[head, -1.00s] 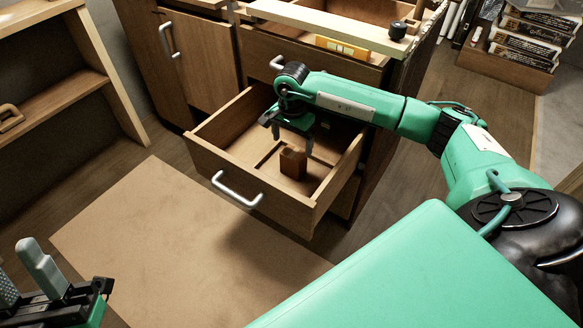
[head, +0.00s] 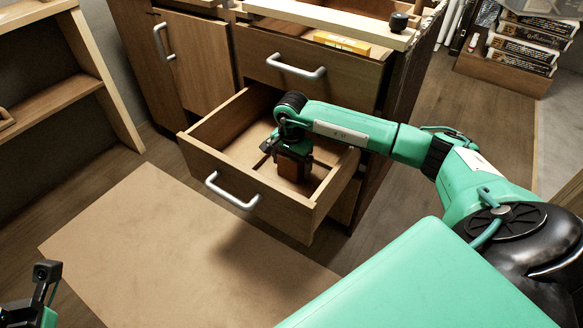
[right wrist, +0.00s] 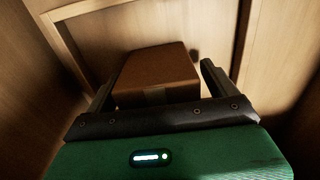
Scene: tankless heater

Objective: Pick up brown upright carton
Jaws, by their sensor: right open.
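The brown upright carton (head: 288,168) stands inside the open lower drawer (head: 232,137), mostly hidden under my right gripper in the head view. In the right wrist view the carton (right wrist: 157,72) shows its top between the two fingers. My right gripper (right wrist: 157,80) is open, with one finger on each side of the carton. I cannot tell whether either finger touches it. My left gripper (head: 45,285) is only partly in view at the lower left edge, away from the drawer, and its jaws are unclear.
The drawer's walls stand close around my right gripper. A second drawer (head: 300,72) above holds a yellow box (head: 342,43). A shelf unit (head: 65,85) stands at the left. The brown mat (head: 160,240) in front is clear.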

